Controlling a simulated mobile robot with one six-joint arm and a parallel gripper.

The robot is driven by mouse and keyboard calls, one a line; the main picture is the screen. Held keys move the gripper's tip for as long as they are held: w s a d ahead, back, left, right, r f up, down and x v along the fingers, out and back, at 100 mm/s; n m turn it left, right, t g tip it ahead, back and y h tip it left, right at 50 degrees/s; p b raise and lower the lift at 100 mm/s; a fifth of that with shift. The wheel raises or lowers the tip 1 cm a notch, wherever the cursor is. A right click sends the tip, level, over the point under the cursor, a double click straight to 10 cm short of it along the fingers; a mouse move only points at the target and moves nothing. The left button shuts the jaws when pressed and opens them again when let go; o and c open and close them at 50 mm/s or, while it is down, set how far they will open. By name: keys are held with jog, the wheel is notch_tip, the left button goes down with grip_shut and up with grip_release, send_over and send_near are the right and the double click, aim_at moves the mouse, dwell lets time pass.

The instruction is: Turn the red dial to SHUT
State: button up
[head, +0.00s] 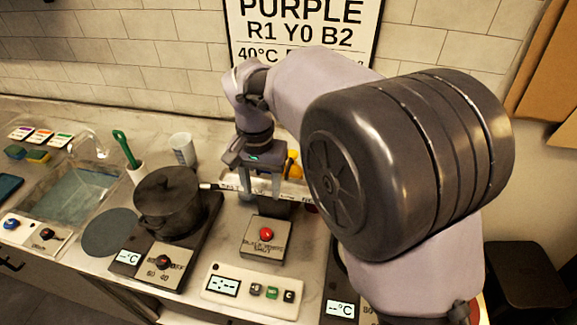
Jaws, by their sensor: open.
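The red dial (266,234) sits on the sloped top of a small grey box (252,250). Dark lettering on the box surrounds the dial; SHUT seems to be the lower word, but the dial's exact pointing direction is too small to tell. My gripper (260,184) is open with its fingers pointing down. In the picture it is above the red dial, apart from it, and seems to be over the back part of the box. A dark part behind the box is partly covered by the fingers.
A white timer panel (250,291) lies in front of the box. My arm hides much of the right side. A white cup (183,150) stands behind the pot.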

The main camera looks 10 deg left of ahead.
aim_at(266, 232)
notch_tip(266, 232, down, 18)
jog(key=b, duration=0.5)
jog(key=shift+r+b, duration=0.25)
jog(key=shift+b, duration=0.05)
grip_shut()
